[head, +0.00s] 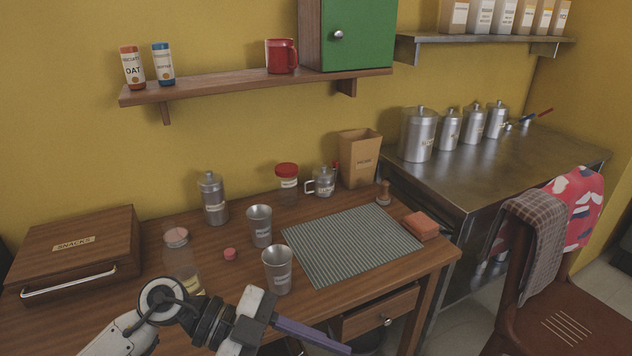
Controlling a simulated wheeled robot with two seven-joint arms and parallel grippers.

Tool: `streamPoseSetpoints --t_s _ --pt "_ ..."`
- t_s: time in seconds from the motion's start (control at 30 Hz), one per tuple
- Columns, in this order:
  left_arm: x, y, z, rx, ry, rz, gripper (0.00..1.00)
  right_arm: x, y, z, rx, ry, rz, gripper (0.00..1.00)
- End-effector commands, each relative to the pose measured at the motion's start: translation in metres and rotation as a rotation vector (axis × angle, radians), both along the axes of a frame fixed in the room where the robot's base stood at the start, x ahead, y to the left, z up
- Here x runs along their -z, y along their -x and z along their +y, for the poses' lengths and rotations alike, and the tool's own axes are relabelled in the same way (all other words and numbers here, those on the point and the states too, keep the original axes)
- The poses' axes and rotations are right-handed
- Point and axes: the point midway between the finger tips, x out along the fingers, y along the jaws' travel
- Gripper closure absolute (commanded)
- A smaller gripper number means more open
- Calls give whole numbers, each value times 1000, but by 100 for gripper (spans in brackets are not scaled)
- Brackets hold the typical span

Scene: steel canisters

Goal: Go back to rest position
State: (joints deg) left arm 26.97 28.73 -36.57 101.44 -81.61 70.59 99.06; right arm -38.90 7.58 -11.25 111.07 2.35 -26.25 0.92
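My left arm comes in at the bottom left, over the front of the wooden desk (150,232). Its gripper (335,345) points right and down near the desk's front edge. One purple finger shows along its length, so I cannot tell whether it is open or shut. No object shows in it. My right gripper is not in view. A steel canister (213,200) stands upright at the back of the desk. Several steel canisters (418,137) stand in a row on the metal counter (470,180).
Two metal cups (277,270) and a clear jar (180,262) stand near my arm. A snack box (75,255) is at left. A grey striped mat (350,243) lies bare, with an orange sponge (421,226) beside it. A chair (560,310) stands at right.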

Motion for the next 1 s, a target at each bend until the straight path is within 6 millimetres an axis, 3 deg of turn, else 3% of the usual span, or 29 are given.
streamPoseSetpoints --t_s 0.03,0.13,0.2,0.27,0.37,0.47,0.6,0.7,0.83,1.0 --pt "-18 6 -20 -53 202 1 59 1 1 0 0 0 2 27" --pt "-53 -13 -26 -275 524 -24 59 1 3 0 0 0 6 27" --pt "-60 -37 -9 -501 666 -28 59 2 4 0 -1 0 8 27" --pt "-48 -57 16 -721 723 -15 59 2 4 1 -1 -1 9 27" --pt "3 -78 67 -1083 684 41 59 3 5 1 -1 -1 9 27" --pt "67 -72 108 -1340 542 122 59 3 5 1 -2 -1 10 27" --pt "156 -30 148 -1560 281 271 59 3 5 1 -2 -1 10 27" --pt "205 12 163 -1632 103 379 59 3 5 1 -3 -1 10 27" --pt "246 59 171 -1658 -65 490 59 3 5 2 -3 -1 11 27" --pt "266 89 173 -1652 -162 556 59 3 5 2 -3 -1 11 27"
